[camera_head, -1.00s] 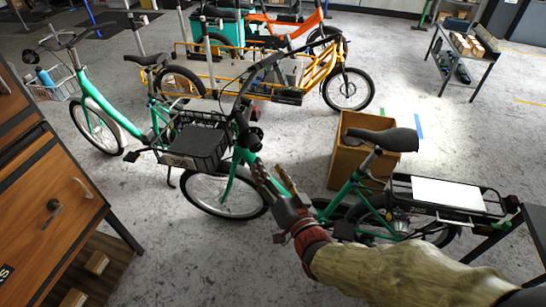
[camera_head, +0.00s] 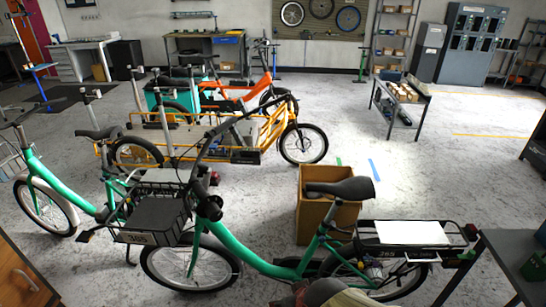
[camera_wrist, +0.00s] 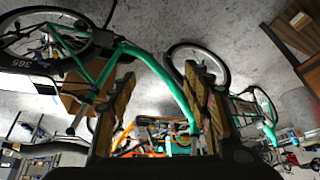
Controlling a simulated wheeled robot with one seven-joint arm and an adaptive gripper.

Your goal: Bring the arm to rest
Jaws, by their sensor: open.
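My gripper (camera_wrist: 160,100) shows in the wrist view with its two wooden-looking fingers spread apart and nothing between them. Behind the fingers in that view lies the green bike frame (camera_wrist: 150,62), seen upside down; I cannot tell how far off it is. In the head view only a bit of my arm (camera_head: 335,292) shows at the bottom edge, in front of the near green cargo bike (camera_head: 255,262). The gripper itself is not clearly seen there.
The near bike has a black front basket (camera_head: 155,218) and a rear rack with a white sheet (camera_head: 412,232). A cardboard box (camera_head: 312,215) stands behind its saddle. A dark table (camera_head: 515,250) is at the right and a wooden cabinet (camera_head: 22,275) at the lower left.

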